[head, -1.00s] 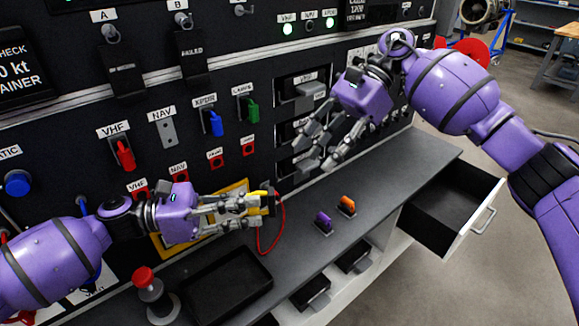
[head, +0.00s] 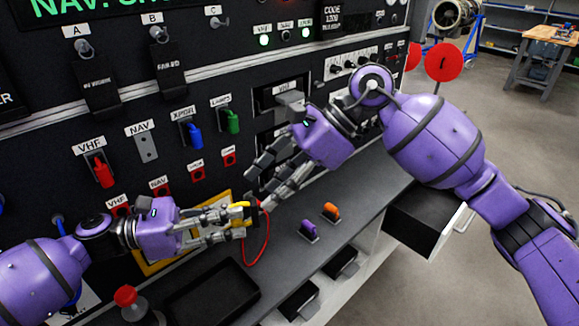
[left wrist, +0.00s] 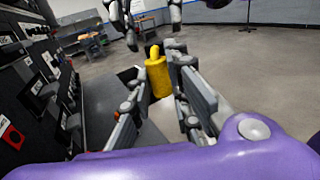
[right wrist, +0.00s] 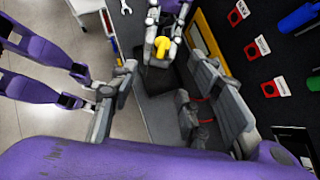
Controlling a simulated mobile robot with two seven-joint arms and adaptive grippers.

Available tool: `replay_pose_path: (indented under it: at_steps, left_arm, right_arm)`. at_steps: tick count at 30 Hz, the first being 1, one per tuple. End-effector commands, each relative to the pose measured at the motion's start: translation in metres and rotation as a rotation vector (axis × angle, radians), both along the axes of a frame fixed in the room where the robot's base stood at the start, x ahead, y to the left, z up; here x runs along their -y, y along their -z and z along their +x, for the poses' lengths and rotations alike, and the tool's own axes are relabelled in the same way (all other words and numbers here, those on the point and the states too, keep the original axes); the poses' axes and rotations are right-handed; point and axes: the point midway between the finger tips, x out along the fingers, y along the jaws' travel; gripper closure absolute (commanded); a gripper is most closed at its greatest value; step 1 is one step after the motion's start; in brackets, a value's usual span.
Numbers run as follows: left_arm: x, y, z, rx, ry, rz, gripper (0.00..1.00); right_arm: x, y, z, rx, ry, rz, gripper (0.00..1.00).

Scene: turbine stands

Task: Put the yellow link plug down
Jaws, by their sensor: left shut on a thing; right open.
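The yellow link plug (head: 239,212) is held between the fingers of my left gripper (head: 240,221), above the dark ledge. In the left wrist view the plug (left wrist: 158,76) stands out between the two fingers, its narrow tip up. It also shows in the right wrist view (right wrist: 162,46). A red cable (head: 266,240) hangs beside it; whether it joins the plug is unclear. My right gripper (head: 270,192) is open and empty, close above and to the right of the plug. In the right wrist view its fingers (right wrist: 165,115) are spread wide, the plug beyond them.
A purple plug (head: 308,231) and an orange plug (head: 330,211) stand on the ledge (head: 352,190). A black tray (head: 212,296) lies at the front left, near a red-topped button (head: 126,297). An open drawer (head: 425,222) juts out at right. The switch panel rises behind.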

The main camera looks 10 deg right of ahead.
Motion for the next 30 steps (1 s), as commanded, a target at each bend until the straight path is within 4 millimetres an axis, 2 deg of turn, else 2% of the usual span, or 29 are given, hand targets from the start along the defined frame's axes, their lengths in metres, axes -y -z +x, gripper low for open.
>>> replay_pose_path:
  at_steps: [3,9,21,30]
  left_arm:
    - [0.000,0.000,0.000,0.000,0.000,0.000,1.00]
    - [0.000,-0.001,0.000,0.001,0.000,0.000,1.00]
    - [0.000,-0.001,0.000,0.001,0.000,0.000,1.00]
    - [0.000,-0.001,0.000,0.001,0.001,0.000,1.00]
  right_arm:
    - [-0.016,0.015,-0.002,-0.001,-0.002,0.003,0.56]
    - [-0.032,0.032,-0.003,-0.001,-0.001,0.001,0.56]
    - [-0.037,0.037,-0.003,0.001,0.000,0.000,0.56]
    - [-0.037,0.036,-0.003,0.001,0.000,0.000,0.94]
